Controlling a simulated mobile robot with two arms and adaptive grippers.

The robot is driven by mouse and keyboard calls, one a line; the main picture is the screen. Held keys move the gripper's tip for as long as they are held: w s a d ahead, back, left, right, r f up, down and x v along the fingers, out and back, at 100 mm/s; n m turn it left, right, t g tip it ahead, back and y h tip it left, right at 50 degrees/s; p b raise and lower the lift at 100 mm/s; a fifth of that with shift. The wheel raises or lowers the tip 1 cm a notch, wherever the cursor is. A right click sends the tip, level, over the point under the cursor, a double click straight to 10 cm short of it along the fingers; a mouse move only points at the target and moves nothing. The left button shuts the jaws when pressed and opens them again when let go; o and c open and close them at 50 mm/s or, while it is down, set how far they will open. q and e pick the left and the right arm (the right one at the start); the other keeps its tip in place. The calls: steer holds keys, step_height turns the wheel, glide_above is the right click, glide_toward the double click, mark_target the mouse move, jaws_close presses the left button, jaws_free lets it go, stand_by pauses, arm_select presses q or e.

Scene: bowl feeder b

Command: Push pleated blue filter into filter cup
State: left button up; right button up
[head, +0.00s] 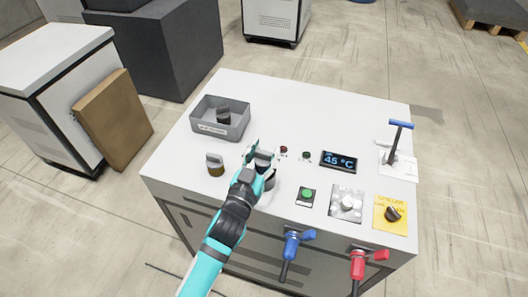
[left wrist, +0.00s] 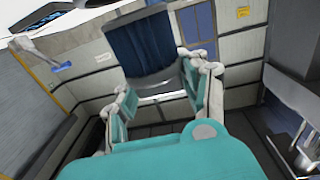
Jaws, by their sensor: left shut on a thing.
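The pleated blue filter (left wrist: 143,43) shows in the left wrist view as a dark blue ribbed block beyond my fingers. My left gripper (left wrist: 160,92) is shut on it; the fingers stand apart with the filter between their far ends. In the head view my left gripper (head: 260,158) is over the front-left part of the white worktop, and the filter is not clear there. A grey round cup-like part (head: 269,181) shows partly behind the gripper and may be the filter cup. I cannot tell whether the filter touches it. My right gripper is not in view.
A grey labelled bin (head: 207,127) holding a dark part stands left on the worktop (head: 300,95). A small brown-and-grey cylinder (head: 215,166) stands left of my gripper. A 45 °C display (head: 339,161), green button (head: 307,194), yellow-plate knob (head: 392,214) and blue-handled lever (head: 398,140) are to the right.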

mark_target(260, 170)
arm_select(q)
steer(key=shift+f, duration=1.8)
stand_by(6.2)
